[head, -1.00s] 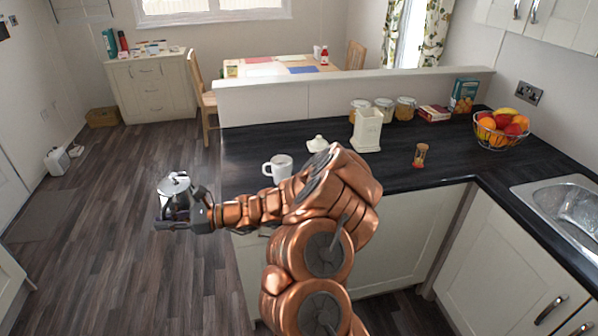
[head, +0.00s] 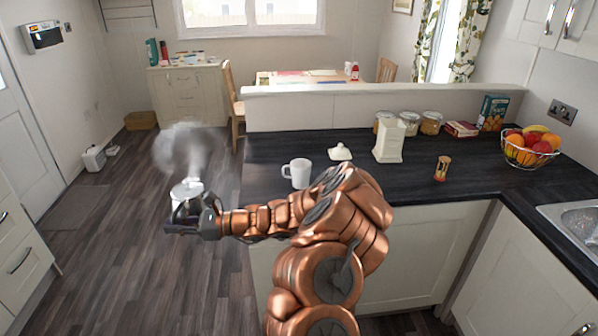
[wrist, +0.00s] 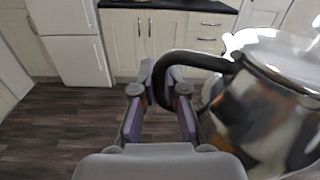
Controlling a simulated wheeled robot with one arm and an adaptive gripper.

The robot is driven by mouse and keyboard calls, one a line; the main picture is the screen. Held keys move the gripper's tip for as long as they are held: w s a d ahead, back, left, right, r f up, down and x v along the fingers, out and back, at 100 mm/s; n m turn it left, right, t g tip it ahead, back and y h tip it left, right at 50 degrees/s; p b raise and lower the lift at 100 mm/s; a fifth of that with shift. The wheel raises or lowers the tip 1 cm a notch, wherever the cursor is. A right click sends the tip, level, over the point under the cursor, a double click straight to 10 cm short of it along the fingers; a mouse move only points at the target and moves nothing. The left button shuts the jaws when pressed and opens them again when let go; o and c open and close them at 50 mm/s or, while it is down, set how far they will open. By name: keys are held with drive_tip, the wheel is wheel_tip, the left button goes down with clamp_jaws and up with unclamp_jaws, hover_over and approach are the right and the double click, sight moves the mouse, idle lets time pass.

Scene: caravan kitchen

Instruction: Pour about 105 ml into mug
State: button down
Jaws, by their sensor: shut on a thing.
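A shiny metal kettle (head: 188,188) with a pale lid is held over the floor, left of the counter, and looks roughly upright. In the wrist view the kettle (wrist: 265,110) fills the right side, with its black handle (wrist: 190,57) reaching between my fingers. My gripper (head: 186,215) is shut on this handle; its fingers also show in the wrist view (wrist: 158,112). The white mug (head: 297,173) stands upright on the dark counter near its left end, right of the kettle and apart from it. The mug's inside cannot be made out.
On the dark counter (head: 270,150) a white lid-like piece (head: 340,153), a white canister (head: 389,141) and a sand timer (head: 442,168) stand right of the mug. Jars, boxes and a fruit basket (head: 530,150) are farther right. Open floor (head: 120,240) lies left. Steam (head: 185,148) rises above the kettle.

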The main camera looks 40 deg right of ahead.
drive_tip(key=w+d+f+m+t+h+b, duration=0.1)
drive_tip(key=d+b, duration=0.2)
drive_tip(key=b, duration=0.1)
drive_tip(key=w+d+f+m+t+h+b, duration=0.1)
drive_tip(key=w+d+f+b, duration=0.1)
drive_tip(key=d+b, duration=0.2)
drive_tip(key=w+d+f+m+t+h+b, duration=0.1)
drive_tip(key=d+f+h+b, duration=0.1)
drive_tip(key=d+b, duration=0.2)
drive_tip(key=shift+w+d+t+b, duration=0.2)
drive_tip(key=shift+d+t+b, duration=0.1)
drive_tip(key=shift+b, duration=0.35)
drive_tip(key=d+m+t+h+b, duration=0.2)
drive_tip(key=d+m+h+b, duration=0.2)
drive_tip(key=d+b, duration=0.8)
drive_tip(key=shift+s+d+f+h+b, duration=0.3)
drive_tip(key=shift+h+b, duration=0.2)
drive_tip(key=shift+h, duration=0.4)
drive_tip(key=shift+r, duration=0.1)
